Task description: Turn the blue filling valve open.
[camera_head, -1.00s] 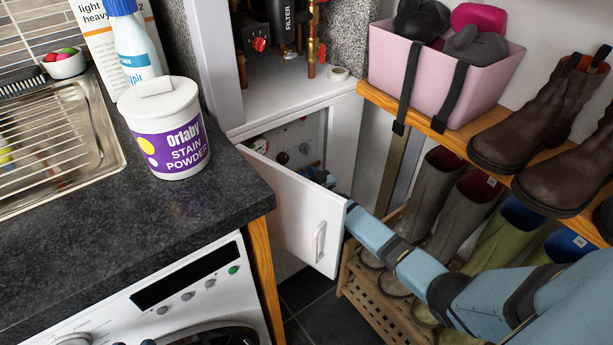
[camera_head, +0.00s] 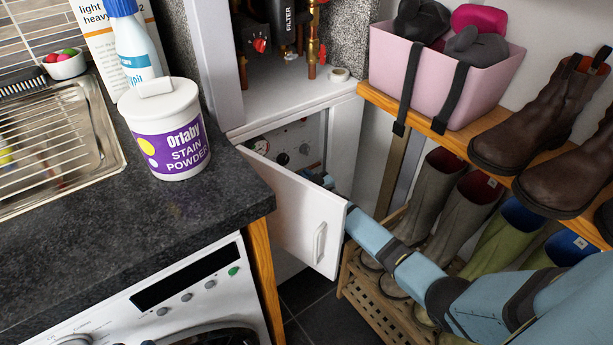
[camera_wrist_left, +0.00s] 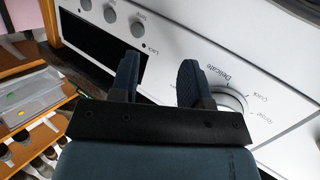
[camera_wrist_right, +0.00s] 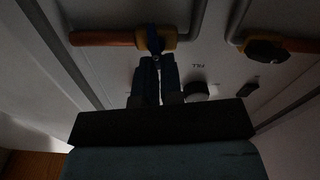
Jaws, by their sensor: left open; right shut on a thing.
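The blue filling valve (camera_wrist_right: 152,38) shows in the right wrist view, with a blue handle on a brass body at the end of a copper pipe. My right gripper (camera_wrist_right: 154,66) is shut on its handle, and the fingers hide part of it. In the head view my right gripper (camera_head: 327,181) is inside the low cabinet, mostly hidden by the open white door (camera_head: 300,222). The handle's exact angle is hard to tell in the dim light. My left gripper (camera_wrist_left: 157,80) is open and empty in front of the washing machine (camera_wrist_left: 240,75).
A pressure gauge (camera_head: 258,146) is in the cabinet. The worktop (camera_head: 80,260) is at left, and a boot rack (camera_head: 378,300) stands below my right arm.

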